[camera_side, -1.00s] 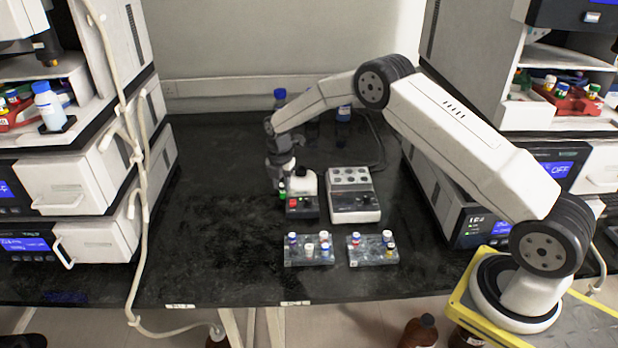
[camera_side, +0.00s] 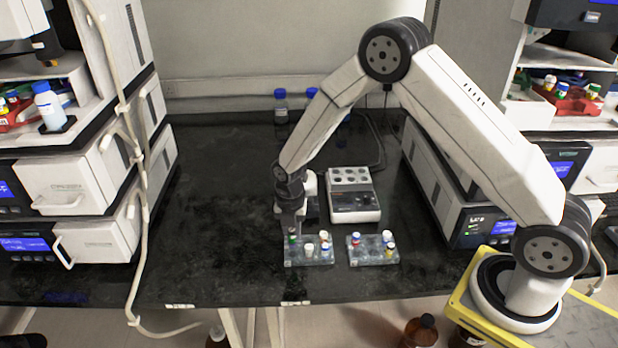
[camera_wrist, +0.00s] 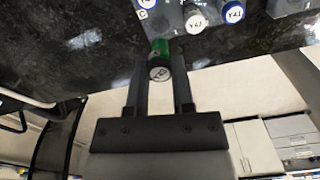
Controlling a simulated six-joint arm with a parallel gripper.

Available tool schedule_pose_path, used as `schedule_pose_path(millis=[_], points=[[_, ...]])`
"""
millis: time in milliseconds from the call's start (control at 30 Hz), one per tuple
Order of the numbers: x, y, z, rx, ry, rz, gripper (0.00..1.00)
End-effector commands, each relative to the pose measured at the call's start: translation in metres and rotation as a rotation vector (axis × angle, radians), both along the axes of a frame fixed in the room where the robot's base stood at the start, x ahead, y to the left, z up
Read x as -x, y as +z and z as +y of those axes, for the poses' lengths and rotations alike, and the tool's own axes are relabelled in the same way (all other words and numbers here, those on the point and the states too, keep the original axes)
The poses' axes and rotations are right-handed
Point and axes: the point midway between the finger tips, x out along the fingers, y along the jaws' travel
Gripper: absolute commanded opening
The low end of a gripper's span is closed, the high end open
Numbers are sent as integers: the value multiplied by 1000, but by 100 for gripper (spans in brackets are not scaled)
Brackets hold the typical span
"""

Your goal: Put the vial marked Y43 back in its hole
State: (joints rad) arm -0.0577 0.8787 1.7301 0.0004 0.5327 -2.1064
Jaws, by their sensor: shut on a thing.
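My gripper (camera_side: 291,225) points down over the left end of the left rack (camera_side: 306,265). It is shut on a green-capped vial (camera_side: 292,238). In the left rack stand a white-capped vial (camera_side: 309,249) and a blue-capped vial (camera_side: 325,246). The gripper hides part of the rack's left end.
A second rack (camera_side: 368,264) with several vials stands to the right. Behind the racks is a grey device with a block of round wells (camera_side: 350,178). Blue-capped bottles (camera_side: 281,100) stand at the back. The bench to the left (camera_side: 215,220) is clear.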

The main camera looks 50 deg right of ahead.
Motion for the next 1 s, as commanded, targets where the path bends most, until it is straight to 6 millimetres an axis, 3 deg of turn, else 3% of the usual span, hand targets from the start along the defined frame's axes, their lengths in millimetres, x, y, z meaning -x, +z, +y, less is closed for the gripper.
schedule_pose_path(millis=[367,1000], points=[[1,-3,0,0,1,0,0],[1,-36,0,0,1,1,0]])
